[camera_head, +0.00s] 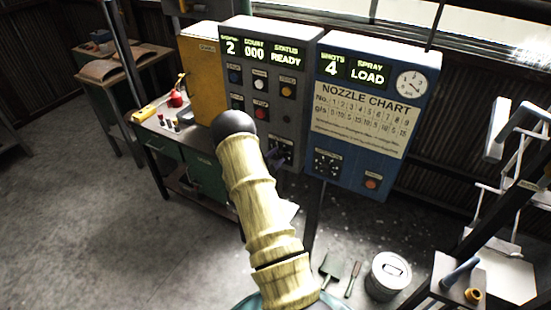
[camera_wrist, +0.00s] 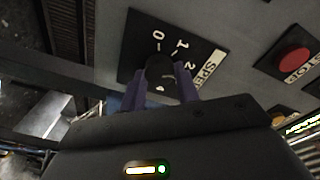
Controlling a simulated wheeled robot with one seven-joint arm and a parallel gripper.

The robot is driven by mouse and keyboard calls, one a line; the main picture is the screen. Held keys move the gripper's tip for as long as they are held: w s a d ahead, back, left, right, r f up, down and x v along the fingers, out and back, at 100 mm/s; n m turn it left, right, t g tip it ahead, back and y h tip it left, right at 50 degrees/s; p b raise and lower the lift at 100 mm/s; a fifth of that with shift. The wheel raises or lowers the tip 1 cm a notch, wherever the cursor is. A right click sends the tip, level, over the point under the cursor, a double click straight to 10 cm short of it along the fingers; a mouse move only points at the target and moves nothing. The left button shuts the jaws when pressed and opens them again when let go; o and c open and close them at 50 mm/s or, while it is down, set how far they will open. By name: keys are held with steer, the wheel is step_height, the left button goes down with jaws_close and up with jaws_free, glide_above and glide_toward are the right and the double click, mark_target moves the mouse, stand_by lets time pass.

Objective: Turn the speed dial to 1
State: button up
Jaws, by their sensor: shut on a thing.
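The speed dial is a black knob (camera_wrist: 159,68) on a dark plate with white marks 0, 1 and 2 and a partly hidden label starting "SPE". My gripper (camera_wrist: 160,82) has its two purple fingers on either side of the knob, shut on it. The knob's pointer cannot be made out clearly. In the head view, my gripper (camera_head: 276,159) is at the lower part of the grey control panel (camera_head: 302,105), partly hidden behind my arm. That panel's display (camera_head: 262,53) reads 2, 000 and READY.
A blue panel (camera_head: 322,103) with a nozzle chart and its own dial stands just right. A red STOP button (camera_wrist: 293,61) is near the dial in the wrist view. A yellow cabinet (camera_head: 203,70) and a workbench (camera_head: 165,143) stand left. A bucket (camera_head: 388,275) is on the floor.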

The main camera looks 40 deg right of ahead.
steer(key=shift+f+n+b, duration=0.1)
steer(key=shift+n+b, duration=0.2)
steer(key=shift+b, duration=0.1)
steer(key=shift+f+n+b, duration=0.2)
steer(key=shift+n+b, duration=0.9)
steer(key=shift+b, duration=0.15)
steer(key=shift+n+b, duration=0.8)
steer(key=shift+n, duration=0.1)
steer(key=shift+r+n+t+h+b, duration=0.15)
steer(key=shift+n+t+h+b, duration=0.25)
steer(key=shift+n+b, duration=1.45)
steer(key=shift+n+p, duration=0.5)
steer(key=shift+n, duration=0.05)
steer(key=o, duration=1)
steer(key=shift+c, duration=0.2)
steer(key=shift+a, duration=0.1)
